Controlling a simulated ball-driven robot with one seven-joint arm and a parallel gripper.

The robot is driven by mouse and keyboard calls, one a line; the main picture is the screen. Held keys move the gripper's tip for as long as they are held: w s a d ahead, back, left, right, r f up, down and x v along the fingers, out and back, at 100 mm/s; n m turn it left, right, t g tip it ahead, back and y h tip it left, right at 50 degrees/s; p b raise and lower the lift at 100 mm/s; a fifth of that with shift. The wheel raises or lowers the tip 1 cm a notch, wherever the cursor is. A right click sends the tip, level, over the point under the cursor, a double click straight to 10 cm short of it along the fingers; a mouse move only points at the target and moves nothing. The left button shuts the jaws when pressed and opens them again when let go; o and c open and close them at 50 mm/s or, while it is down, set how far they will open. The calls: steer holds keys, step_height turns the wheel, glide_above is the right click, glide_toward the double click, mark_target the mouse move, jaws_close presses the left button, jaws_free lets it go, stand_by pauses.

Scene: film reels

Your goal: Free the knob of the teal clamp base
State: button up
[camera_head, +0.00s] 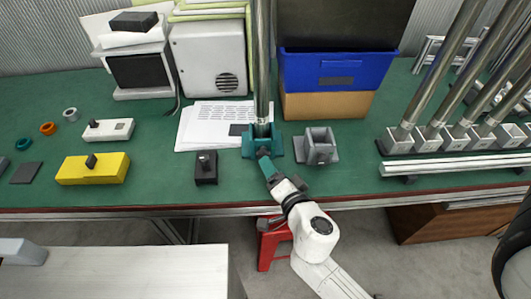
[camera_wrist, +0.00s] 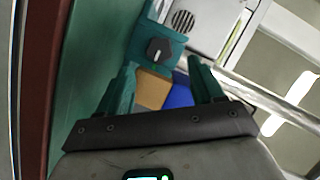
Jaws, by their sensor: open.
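The teal clamp base (camera_head: 248,146) stands near the front edge of the green bench, with a shiny upright pole (camera_head: 262,60) rising from it. In the wrist view, the base (camera_wrist: 139,60) shows its front face and a dark knob (camera_wrist: 158,50) with a pale pointer line. My gripper (camera_head: 266,163) is in front of the base and hides most of the knob in the head view. Its teal fingers (camera_wrist: 161,80) are open and empty. The knob appears beyond the fingertips, roughly between them; contact is not visible.
A grey clamp base (camera_head: 319,147) stands close on the right, and a black block with a knob (camera_head: 206,168) on the left. Papers (camera_head: 212,115) and a blue crate (camera_head: 338,68) lie behind. Several slanted poles (camera_head: 445,75) stand at right. A yellow block (camera_head: 93,168) is farther left.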

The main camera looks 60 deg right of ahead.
mark_target(263, 155)
steer(key=shift+p+x, duration=0.7)
steer(key=shift+x, duration=2.45)
steer(key=shift+c, duration=0.3)
steer(key=c, duration=1)
